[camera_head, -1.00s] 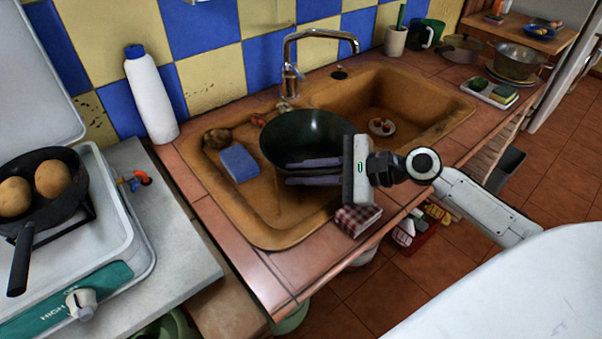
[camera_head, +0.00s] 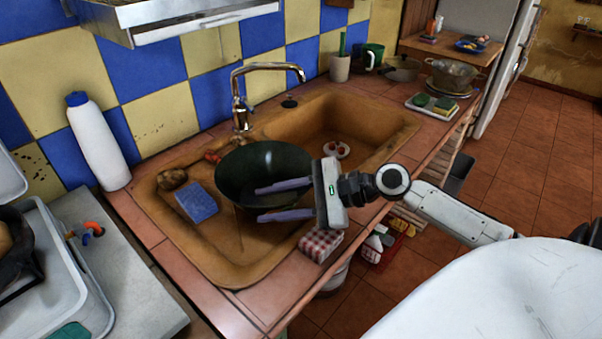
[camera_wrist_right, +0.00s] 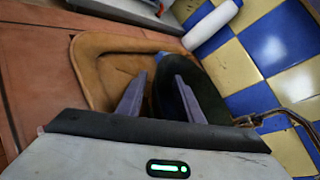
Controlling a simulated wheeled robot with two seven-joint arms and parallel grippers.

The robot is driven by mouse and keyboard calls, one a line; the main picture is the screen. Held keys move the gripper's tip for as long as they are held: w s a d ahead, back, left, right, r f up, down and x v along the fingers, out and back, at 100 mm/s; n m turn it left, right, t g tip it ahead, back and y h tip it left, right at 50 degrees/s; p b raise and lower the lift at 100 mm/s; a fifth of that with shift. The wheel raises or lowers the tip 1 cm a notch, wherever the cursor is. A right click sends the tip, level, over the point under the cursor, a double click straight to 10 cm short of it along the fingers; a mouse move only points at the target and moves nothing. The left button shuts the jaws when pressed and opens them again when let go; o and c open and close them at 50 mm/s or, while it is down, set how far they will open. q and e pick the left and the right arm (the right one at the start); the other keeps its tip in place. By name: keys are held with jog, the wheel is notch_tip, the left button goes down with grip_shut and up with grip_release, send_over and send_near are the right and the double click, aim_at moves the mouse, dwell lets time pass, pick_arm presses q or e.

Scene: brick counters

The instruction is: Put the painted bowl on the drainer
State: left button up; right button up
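The dark green bowl (camera_head: 240,165) is at the ochre sink unit's drainer side (camera_head: 225,255), left of the basin. The frames do not clearly show whether it rests there. My right gripper (camera_head: 285,200) is at the bowl's right, near side with its purple fingers spread apart. One finger overlaps the bowl and the other is on the near side. In the right wrist view, the bowl (camera_wrist_right: 215,95) lies against the right finger, and its rim shows between the fingers without being pinched. My left gripper is out of view.
A blue sponge (camera_head: 197,203) lies left of the bowl. The faucet (camera_head: 240,100) stands behind it. A checked cloth (camera_head: 321,244) lies on the front edge. A white plate with red items (camera_head: 338,149) is in the basin. A white bottle (camera_head: 98,140) stands at left.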

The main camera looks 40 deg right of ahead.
jog(key=v, duration=0.9)
